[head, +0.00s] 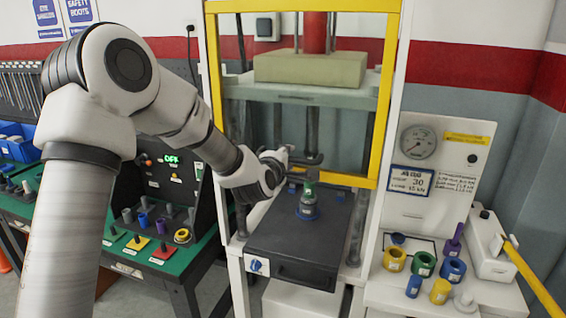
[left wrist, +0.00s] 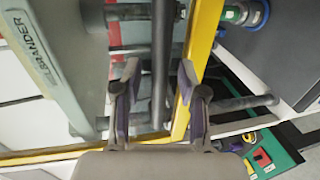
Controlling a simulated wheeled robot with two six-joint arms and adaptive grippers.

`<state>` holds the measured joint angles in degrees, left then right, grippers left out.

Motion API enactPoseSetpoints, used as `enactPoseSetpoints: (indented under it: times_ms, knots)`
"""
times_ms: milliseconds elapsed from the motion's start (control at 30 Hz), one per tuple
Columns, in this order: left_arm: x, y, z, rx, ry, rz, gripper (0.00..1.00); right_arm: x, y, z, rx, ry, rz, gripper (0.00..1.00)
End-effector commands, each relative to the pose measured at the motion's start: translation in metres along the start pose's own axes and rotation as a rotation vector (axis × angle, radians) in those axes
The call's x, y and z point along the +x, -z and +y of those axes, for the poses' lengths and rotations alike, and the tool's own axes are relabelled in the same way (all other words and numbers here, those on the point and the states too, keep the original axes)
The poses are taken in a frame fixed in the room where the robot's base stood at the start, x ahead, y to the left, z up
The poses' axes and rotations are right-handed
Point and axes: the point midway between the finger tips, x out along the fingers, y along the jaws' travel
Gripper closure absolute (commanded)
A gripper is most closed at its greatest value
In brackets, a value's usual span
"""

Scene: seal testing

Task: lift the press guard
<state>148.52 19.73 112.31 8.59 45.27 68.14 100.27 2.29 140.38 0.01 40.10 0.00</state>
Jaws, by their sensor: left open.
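The press guard is a yellow frame (head: 382,95) across the front of the press, with its bottom bar (head: 345,180) low, just above the press bed. It also shows in the left wrist view as a yellow bar (left wrist: 203,42). My left gripper (head: 303,160) is in front of the guard's lower part, near the bottom bar. In the left wrist view my left gripper (left wrist: 158,85) is open, with a dark grey bar (left wrist: 161,55) between its fingers, running alongside the yellow bar. The fingers stand apart from this dark bar. My right gripper is not in view.
A green and blue part (head: 308,205) stands on the dark press bed (head: 300,240), below my gripper. A control box (head: 150,185) stands on the green-topped bench at left. Colored rings (head: 424,265) and a gauge panel (head: 430,160) are at right.

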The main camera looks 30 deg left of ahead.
Motion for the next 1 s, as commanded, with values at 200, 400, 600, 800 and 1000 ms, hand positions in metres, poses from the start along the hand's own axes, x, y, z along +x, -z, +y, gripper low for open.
enactPoseSetpoints:
  times_ms: [200,400,600,800,1000]
  knots:
    - [-0.044,0.000,0.001,-0.002,0.000,-0.002,0.59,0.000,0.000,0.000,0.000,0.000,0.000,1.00]
    - [-0.093,0.000,0.000,-0.002,0.000,-0.001,0.59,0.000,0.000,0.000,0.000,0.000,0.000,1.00]
    - [-0.115,0.000,0.000,0.000,0.000,0.000,0.59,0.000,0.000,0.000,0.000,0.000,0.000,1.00]
    - [-0.116,0.000,0.000,0.000,0.000,0.000,0.59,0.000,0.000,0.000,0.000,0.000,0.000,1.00]
    - [-0.116,0.000,0.000,0.000,0.000,0.000,0.59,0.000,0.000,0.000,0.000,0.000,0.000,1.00]
